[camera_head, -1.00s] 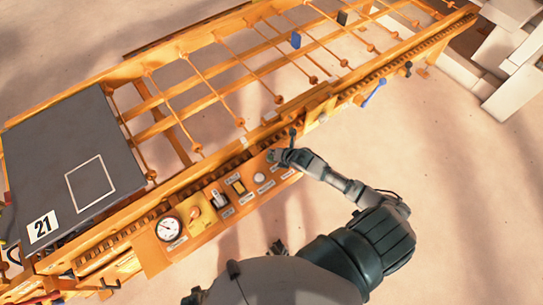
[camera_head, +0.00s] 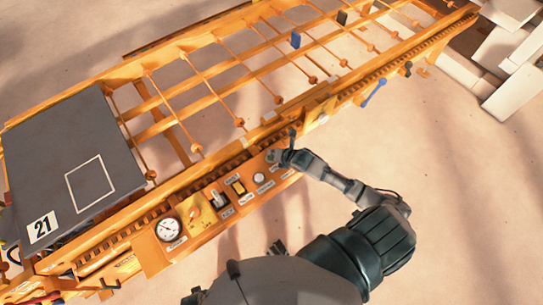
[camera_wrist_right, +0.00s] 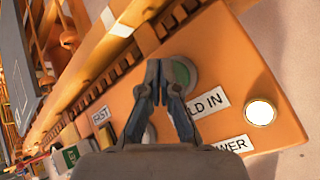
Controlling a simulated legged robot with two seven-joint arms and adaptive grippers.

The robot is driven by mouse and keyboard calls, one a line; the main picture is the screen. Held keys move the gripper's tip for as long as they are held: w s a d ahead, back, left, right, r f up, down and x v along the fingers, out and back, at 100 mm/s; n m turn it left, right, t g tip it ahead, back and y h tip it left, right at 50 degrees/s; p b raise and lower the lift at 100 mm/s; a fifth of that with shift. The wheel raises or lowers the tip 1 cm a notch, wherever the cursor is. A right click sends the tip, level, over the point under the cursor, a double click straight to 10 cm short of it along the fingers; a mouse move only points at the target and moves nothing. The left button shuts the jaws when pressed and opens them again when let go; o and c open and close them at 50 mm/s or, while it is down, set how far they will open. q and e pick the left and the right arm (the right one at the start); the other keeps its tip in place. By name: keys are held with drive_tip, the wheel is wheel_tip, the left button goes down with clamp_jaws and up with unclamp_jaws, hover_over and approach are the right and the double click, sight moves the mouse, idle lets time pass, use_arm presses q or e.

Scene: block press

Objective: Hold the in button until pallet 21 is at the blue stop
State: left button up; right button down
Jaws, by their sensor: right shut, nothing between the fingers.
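Pallet 21 is a dark grey plate (camera_head: 75,140) with a white outlined square and a "21" label. It lies at the left end of the orange roller frame in the head view. My right gripper (camera_head: 284,155) is at the right end of the control panel. In the wrist view its shut, empty fingertips (camera_wrist_right: 160,78) overlap the left part of a green button (camera_wrist_right: 181,75) beside a partly hidden "…LD IN" label. I cannot tell how deep the button is. My left gripper is not in view.
A black block (camera_head: 342,17) stands beyond the blue stop. A blue handle (camera_head: 374,92) sticks out of the near rail. The rollers between pallet and stop are clear.

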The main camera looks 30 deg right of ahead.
drive_tip(key=shift+f, duration=0.2)
idle(0.4)
drive_tip(key=shift+f, duration=0.5)
idle(1.6)
idle(3.0)
drive_tip(key=shift+r+p, duration=0.85)
drive_tip(key=shift+r, duration=0.15)
